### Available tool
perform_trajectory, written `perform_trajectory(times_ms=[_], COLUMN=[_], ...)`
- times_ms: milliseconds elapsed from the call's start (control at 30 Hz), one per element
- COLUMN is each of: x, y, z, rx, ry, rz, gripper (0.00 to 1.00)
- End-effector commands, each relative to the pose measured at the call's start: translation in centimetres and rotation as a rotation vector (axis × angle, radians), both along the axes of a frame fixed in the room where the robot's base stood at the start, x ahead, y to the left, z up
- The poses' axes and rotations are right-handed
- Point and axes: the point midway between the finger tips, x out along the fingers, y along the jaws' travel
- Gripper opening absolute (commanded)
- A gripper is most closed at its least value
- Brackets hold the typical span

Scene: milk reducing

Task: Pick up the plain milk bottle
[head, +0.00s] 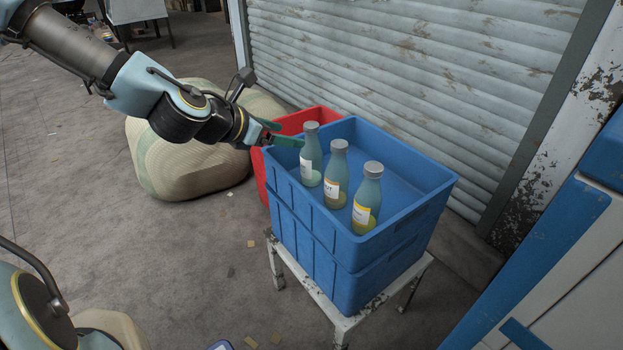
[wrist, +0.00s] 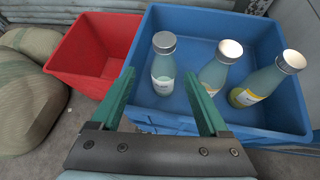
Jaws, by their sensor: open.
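Three milk bottles with grey caps stand upright in a row in the blue crate (head: 410,210). The left bottle (head: 311,155) has a plain-looking white label. The middle bottle (head: 336,173) and right bottle (head: 367,198) have labels with yellow on them. The label text is too small to read for certain. My gripper (head: 284,133) is open at the crate's left rim, just left of the left bottle. In the wrist view, the left bottle (wrist: 164,70) shows ahead, between the two green fingers. I cannot tell whether a finger touches it.
The blue crate is stacked on another, on a worn white stool (head: 340,325). A red crate (head: 305,122) stands behind on the left. A beige pouf (head: 175,160) is beside it. A corrugated shutter (head: 420,70) stands behind. The crate's back right is free.

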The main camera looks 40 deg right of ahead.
Motion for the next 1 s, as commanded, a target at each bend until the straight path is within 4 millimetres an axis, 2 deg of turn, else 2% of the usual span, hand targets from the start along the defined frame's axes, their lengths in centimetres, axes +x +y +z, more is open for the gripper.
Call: perform_trajectory(times_ms=[167, 400, 667, 1000], x=[-0.2, 0.1, 0.3, 0.6], y=[-1.9, -5.1, -6.7, -10.4], z=[0.3, -1.3, -2.2, -4.3], rx=[-0.078, -0.079, -0.078, -0.076], ry=[0.091, 0.093, 0.092, 0.092], rz=[0.059, 0.060, 0.059, 0.059], gripper=[0.78, 0.78, 0.78, 0.78])
